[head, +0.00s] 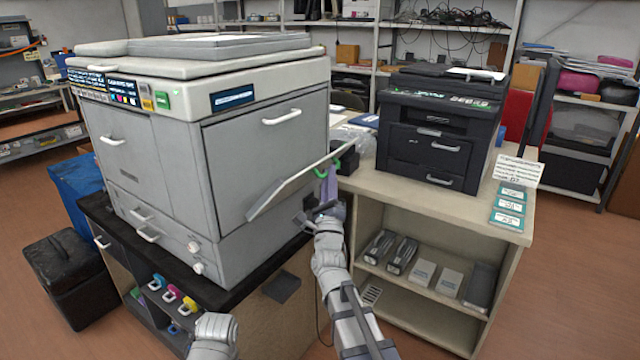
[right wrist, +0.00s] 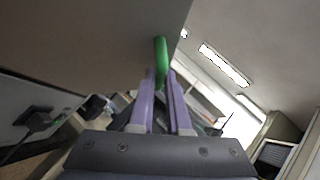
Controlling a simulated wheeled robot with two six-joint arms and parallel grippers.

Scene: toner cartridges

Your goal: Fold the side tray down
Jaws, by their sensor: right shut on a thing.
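The side tray (head: 295,186) is a thin pale panel on the right side of the large grey printer (head: 265,150). It stands out from the printer at an upward slant, partly unfolded. In the right wrist view the fingers (right wrist: 161,85) close around the green handle (right wrist: 160,52), and the tray's underside (right wrist: 90,40) fills the upper left. My left gripper is out of view; only part of my left arm shows at the bottom.
A black printer (head: 440,130) stands on the beige shelf unit (head: 395,195) to the right, close to my right arm. Coloured toner cartridges (head: 172,295) sit in the cabinet under the large printer. A gap lies between the two units.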

